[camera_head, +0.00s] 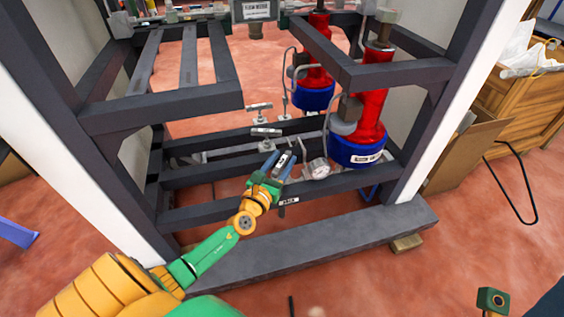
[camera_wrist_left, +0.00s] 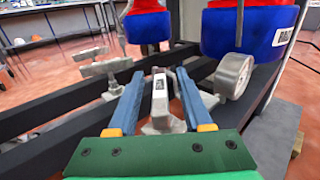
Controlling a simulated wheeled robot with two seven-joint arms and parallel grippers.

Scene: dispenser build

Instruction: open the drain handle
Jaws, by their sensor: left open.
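My left gripper (camera_head: 281,156) reaches into the lower part of the dark metal frame, with its two blue fingers apart. A grey valve handle (camera_wrist_left: 160,92) with a small white label stands between the fingers in the left wrist view (camera_wrist_left: 159,76). No firm grip on it shows. The label is too small to read, so I cannot tell for sure that this is the drain handle. Two similar grey T-shaped handles, a nearer one (camera_head: 266,132) and a farther one (camera_head: 259,107), stand beyond the gripper.
A round gauge (camera_head: 318,168) sits close to the right of the left gripper. A red and blue cylinder (camera_head: 357,150) stands behind it, with another (camera_head: 314,95) farther back. Dark beams (camera_head: 300,230) cross in front and around. A wooden cabinet (camera_head: 535,95) stands at the right.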

